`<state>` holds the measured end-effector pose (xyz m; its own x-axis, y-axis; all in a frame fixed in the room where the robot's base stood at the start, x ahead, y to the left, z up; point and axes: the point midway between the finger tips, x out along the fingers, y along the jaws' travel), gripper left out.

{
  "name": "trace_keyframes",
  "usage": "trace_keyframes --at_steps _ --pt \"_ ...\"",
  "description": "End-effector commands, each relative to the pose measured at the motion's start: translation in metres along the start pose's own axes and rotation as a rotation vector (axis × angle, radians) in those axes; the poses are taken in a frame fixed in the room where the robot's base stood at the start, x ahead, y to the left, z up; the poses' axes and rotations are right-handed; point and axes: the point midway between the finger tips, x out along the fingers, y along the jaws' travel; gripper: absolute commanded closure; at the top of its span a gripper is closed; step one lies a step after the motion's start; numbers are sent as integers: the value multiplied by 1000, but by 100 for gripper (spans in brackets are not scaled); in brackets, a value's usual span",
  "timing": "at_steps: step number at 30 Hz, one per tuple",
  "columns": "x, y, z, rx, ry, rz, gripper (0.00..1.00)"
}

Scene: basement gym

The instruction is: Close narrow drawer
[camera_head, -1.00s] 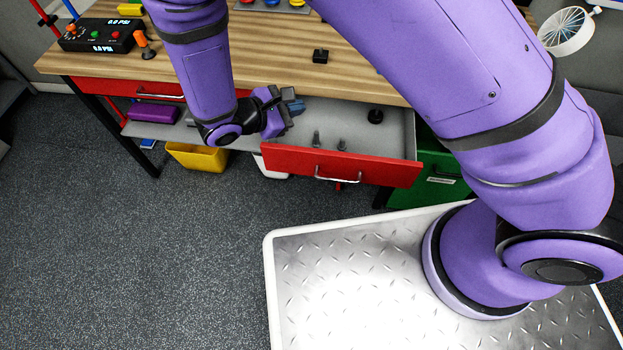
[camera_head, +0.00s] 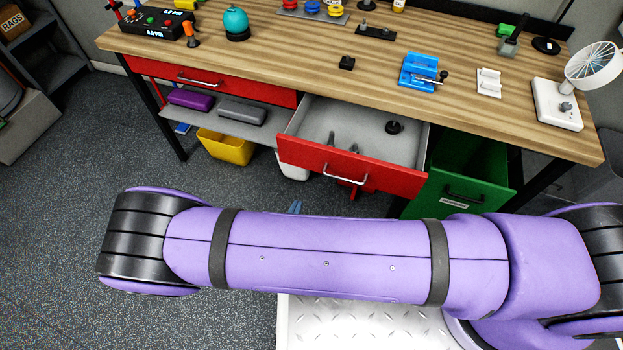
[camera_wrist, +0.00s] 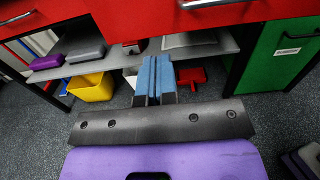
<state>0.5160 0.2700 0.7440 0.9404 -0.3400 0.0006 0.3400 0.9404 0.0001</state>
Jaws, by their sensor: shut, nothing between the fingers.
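The narrow red drawer (camera_head: 300,156) under the workbench is pulled out, with a silver handle on its front. Inside its grey tray are a black knob-like piece and a couple of small dark grey pieces. In the wrist view the drawer's red front (camera_wrist: 150,22) spans the top. My gripper's blue fingertips (camera_wrist: 155,75) are together and empty, pointing toward the space below the drawer front. In the head view only the blue tips of my gripper (camera_head: 295,207) show beyond my arm, in front of the drawer and apart from it. The rest is hidden.
A wider red drawer (camera_head: 226,85) at left is shut. A green drawer (camera_head: 463,178) at right stands open. A grey shelf (camera_head: 245,128) and a yellow bin (camera_head: 227,147) are below. The workbench top (camera_head: 300,55) holds tools. Floor at left is clear.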

Motion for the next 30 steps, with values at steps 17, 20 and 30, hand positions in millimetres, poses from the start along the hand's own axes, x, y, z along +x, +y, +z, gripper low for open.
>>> trace_keyframes --at_steps 17,20,30 --pt "91 -1 0 1 -1 -3 100" --pt "108 -1 0 0 0 -3 100" --pt "138 0 0 0 0 -2 100"
